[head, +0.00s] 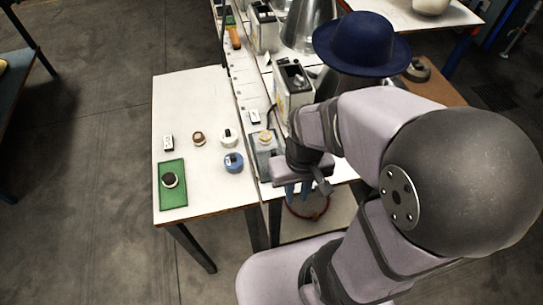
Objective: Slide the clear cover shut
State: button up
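A small grey box (263,163) with a yellowish knob (265,136) on top stands at the right edge of the white table. I cannot make out a clear cover on it or elsewhere; it may be too small or hidden by my arm. My gripper (298,191) points down just right of the grey box, by the table's edge.
The white table (190,100) holds a green mat (174,198) with a dark round piece, a blue round container (233,163), a white one (228,137) and a brown one (198,138). A dark blue hat (360,45) sits on the press behind my arm. The table's upper left is clear.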

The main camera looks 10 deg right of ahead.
jog(key=shift+s+d+f+m, duration=0.1)
jog(key=shift+f+m, duration=0.1)
jog(key=shift+m, duration=0.3)
grip_shut()
jog(key=f+m+g+y, duration=0.1)
jog(key=m+g, duration=0.1)
jog(key=m, duration=0.2)
jog(key=m+t+y, duration=0.7)
jog(key=m+y, duration=0.9)
jog(key=m, duration=1.8)
send_near(272, 155)
jog(key=s+a, duration=0.4)
jog(key=a, duration=0.1)
jog(key=shift+w+a+f, duration=0.15)
jog(key=shift+w+a, duration=0.05)
jog(key=shift+w, duration=0.55)
jog(key=shift+w+a+f, duration=0.1)
jog(key=shift+w+a, duration=0.05)
jog(key=shift+w, duration=0.6)
jog(key=shift+w+a+f, duration=0.15)
jog(key=shift+w+a, duration=0.05)
jog(key=shift+w, duration=0.55)
jog(key=shift+w, duration=0.1)
